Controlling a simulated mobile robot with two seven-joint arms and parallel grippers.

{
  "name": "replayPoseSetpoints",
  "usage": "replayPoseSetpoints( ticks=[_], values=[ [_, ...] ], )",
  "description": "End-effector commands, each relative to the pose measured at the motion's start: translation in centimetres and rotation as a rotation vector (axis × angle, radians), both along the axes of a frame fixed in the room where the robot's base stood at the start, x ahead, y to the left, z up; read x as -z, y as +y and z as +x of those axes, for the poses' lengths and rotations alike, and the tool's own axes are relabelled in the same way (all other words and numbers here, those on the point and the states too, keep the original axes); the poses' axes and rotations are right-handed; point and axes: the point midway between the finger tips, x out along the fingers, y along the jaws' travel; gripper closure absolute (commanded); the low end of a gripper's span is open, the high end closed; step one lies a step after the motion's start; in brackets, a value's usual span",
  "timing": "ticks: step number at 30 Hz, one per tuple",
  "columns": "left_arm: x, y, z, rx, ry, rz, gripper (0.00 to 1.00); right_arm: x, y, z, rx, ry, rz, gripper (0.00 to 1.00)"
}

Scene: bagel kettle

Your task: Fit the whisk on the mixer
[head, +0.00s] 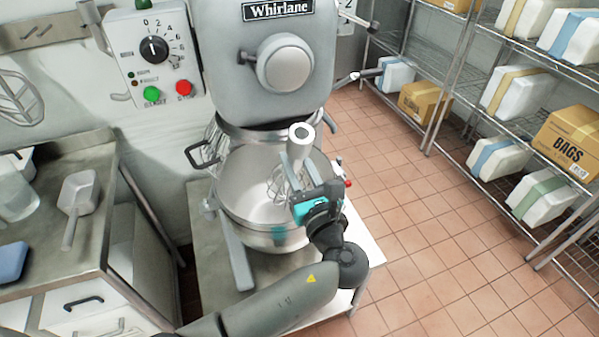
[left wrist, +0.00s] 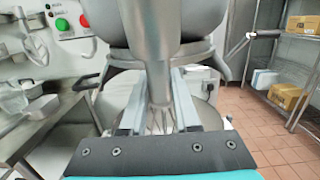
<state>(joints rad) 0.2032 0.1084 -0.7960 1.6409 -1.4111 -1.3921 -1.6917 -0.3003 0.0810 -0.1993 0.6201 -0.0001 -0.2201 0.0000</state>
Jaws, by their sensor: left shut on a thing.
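The mixer (head: 287,70) is a large grey machine labelled "Whirlane", with a round knob on its front. Its steel bowl (head: 243,190) sits below the head. My left gripper (head: 301,165) is at the bowl's right front, shut on the whisk (head: 300,146). The whisk is roughly upright, its thick hollow-topped shaft up and its wires down over the bowl's opening. In the left wrist view the shaft (left wrist: 150,50) stands between both fingers, with the wires partly hidden below. The whisk's top is in front of the mixer head and apart from it in the head view. The mixer's attachment point is hidden.
A control panel (head: 155,55) with a dial and green and red buttons is on the left wall. A counter (head: 85,215) at left holds a scoop (head: 77,195). Wire shelves (head: 535,65) with boxes and bags stand at right. The tiled floor (head: 430,240) between is clear.

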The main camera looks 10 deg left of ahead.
Motion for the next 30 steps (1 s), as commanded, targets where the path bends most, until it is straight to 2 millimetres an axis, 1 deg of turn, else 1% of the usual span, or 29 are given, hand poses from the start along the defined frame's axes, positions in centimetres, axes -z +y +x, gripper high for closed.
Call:
replayPoseSetpoints(
  ticks=[1,3,27,29,30],
  values=[
    [0.7,0.2,0.3,-0.001,-0.003,0.001,1.00,1.0,0.0,0.0,0.000,0.000,0.000,0.42],
    [1.3,0.4,0.6,-0.001,-0.001,-0.001,1.00,1.6,0.0,0.0,0.000,-0.001,0.000,0.42],
    [7.6,2.7,4.0,0.000,0.021,-0.014,1.00,9.5,0.1,0.1,0.000,-0.001,0.001,0.42],
    [8.1,2.9,4.3,0.000,0.022,-0.015,1.00,10.1,0.1,0.1,-0.001,-0.001,0.001,0.42],
    [8.3,2.9,4.3,0.000,0.026,-0.017,1.00,10.0,0.1,0.1,-0.001,-0.001,0.001,0.42]
  ],
)
